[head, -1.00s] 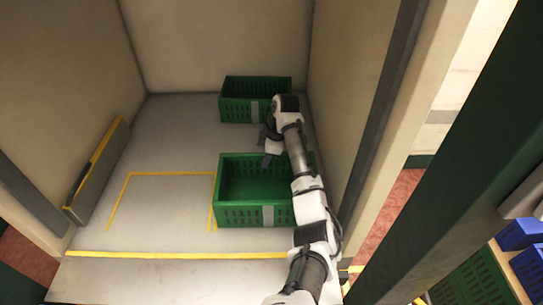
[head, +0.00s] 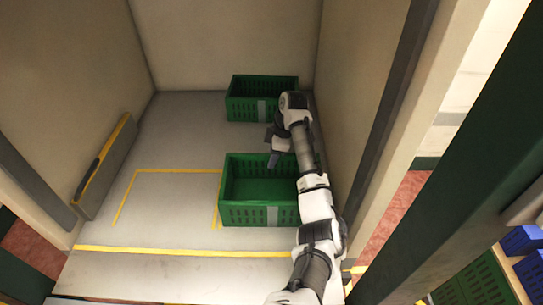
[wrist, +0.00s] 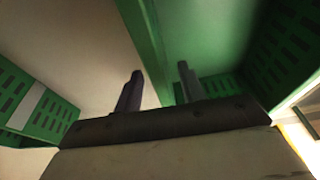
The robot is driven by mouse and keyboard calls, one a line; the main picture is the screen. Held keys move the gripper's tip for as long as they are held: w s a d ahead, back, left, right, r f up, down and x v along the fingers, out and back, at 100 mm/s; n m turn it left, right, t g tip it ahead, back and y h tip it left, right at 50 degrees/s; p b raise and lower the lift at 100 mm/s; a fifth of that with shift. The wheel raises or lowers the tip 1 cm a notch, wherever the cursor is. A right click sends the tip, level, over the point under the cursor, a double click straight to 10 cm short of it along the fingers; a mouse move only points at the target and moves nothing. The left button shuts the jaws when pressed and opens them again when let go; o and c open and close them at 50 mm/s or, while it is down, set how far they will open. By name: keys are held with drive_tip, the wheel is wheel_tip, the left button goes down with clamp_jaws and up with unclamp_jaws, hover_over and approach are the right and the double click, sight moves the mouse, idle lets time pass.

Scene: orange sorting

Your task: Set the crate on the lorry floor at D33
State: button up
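A green crate (head: 249,216) with slotted walls and an empty inside stands upright on the lorry floor (head: 178,115), near the right wall. My gripper (head: 274,158) is at its far rim, pointing down. In the wrist view my gripper (wrist: 160,90) has its two fingers apart, with a green crate wall (wrist: 147,40) running between them. One finger is over the floor side, the other over the crate's inside. A gap shows beside the wall, so it looks not clamped. No D33 label is legible.
A second green crate (head: 240,107) stands behind, against the back wall; a crate also shows at the left of the wrist view (wrist: 45,110). A yellow floor outline (head: 165,170) left of the near crate encloses bare floor. A grey panel (head: 105,165) leans on the left wall.

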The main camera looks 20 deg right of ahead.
drive_tip(key=w+p+v, duration=0.1)
drive_tip(key=p+v, duration=0.3)
drive_tip(key=v, duration=0.8)
drive_tip(key=shift+s+r+p, duration=0.25)
drive_tip(key=shift+s+p, duration=0.1)
drive_tip(key=shift+s, duration=0.2)
drive_tip(key=shift+d, duration=0.15)
